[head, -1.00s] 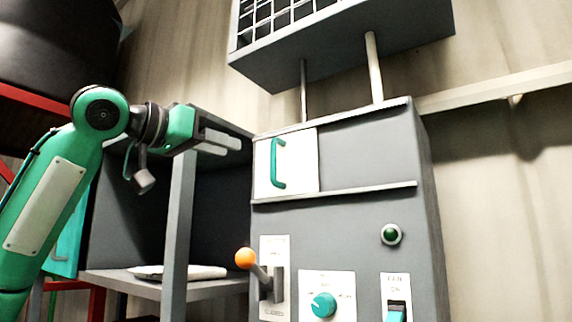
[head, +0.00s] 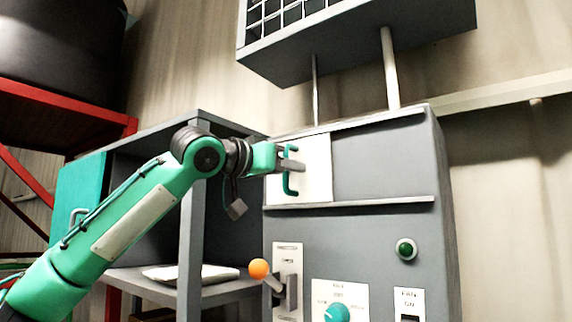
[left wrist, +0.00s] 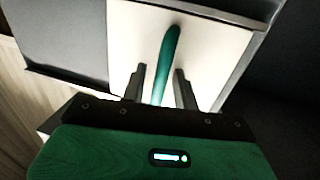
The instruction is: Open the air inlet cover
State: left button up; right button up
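The air inlet cover is a white panel (head: 318,172) between two grey rails on the front of a grey cabinet. It sits at the left end of the rails, with plain grey to its right. It has an upright teal handle (head: 289,188). My left gripper (head: 297,166) is at the handle. In the left wrist view its open fingers (left wrist: 159,84) stand on either side of the handle (left wrist: 167,60), with a gap visible on each side. The cover (left wrist: 205,50) also shows there. My right gripper is out of view.
Below the rails are an orange-knobbed lever (head: 258,268), a teal dial (head: 337,312), a green button (head: 406,249) and a fan switch panel (head: 409,300). A grey shelf unit (head: 195,215) stands left of the cabinet. A grated hood (head: 360,45) hangs above.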

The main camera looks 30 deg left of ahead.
pick_arm(q)
jog(key=shift+s, duration=0.1)
jog(key=shift+c, duration=0.4)
grip_shut()
jog(key=shift+d, duration=0.25)
jog(key=d+b, duration=0.1)
jog(key=d, duration=0.3)
jog(key=s+d+b, duration=0.1)
jog(key=d, duration=0.4)
jog(key=s+d+b, duration=0.1)
jog(key=d, duration=0.4)
jog(key=shift+s+d+b, duration=0.1)
jog(key=shift+d+b, duration=0.2)
jog(key=shift+d, duration=0.4)
